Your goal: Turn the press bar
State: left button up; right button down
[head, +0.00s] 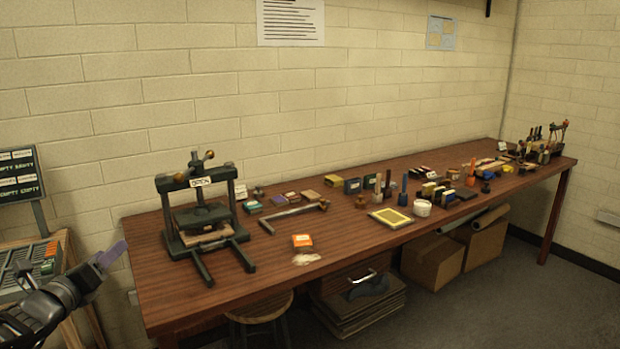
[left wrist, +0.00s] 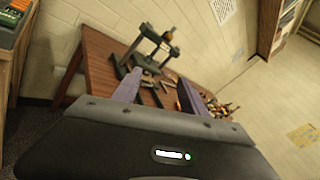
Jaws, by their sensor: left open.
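The dark press (head: 200,215) stands at the left end of the wooden table. Its press bar (head: 194,165), with brownish knobs at its ends, sits on top of the upright screw. The press also shows tilted in the left wrist view (left wrist: 151,47). My right gripper is in neither view.
The wooden table (head: 340,245) bears an orange box (head: 302,241), a metal bar frame (head: 290,216), a yellow-framed pad (head: 391,218) and many small items. An OPEN sign (head: 200,182) hangs on the press. A rack of type (head: 30,268) stands at far left. A stool (head: 262,308) is below.

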pick_arm(q)
jog(key=s+d+f+n+g, duration=0.1)
jog(key=d+f+n+g, duration=0.3)
jog(key=f+n, duration=0.85)
jog(key=s+d+f+n+g, duration=0.2)
jog(key=d+f+n, duration=0.4)
jog(key=f+n, duration=0.7)
jog(key=s+d+f+n+g+h, duration=0.1)
jog(key=s+d+f+n+g, duration=0.2)
jog(key=s+d+f, duration=0.45)
jog(key=s+d+f+n+g+h, duration=0.25)
jog(key=s+d+f, duration=0.25)
jog(key=d+f, duration=0.55)
jog(key=s+d+f+g, duration=0.2)
jog(key=s+d+f, duration=0.2)
jog(key=s, duration=0.5)
jog(key=s+d+f+g+h, duration=0.1)
jog(key=s+d+f+g, duration=0.2)
jog(key=s+d, duration=0.6)
jog(key=shift+d+f+n, duration=0.3)
jog(key=shift+f+n, duration=0.05)
jog(key=shift+n, duration=0.05)
jog(key=shift+g, duration=0.25)
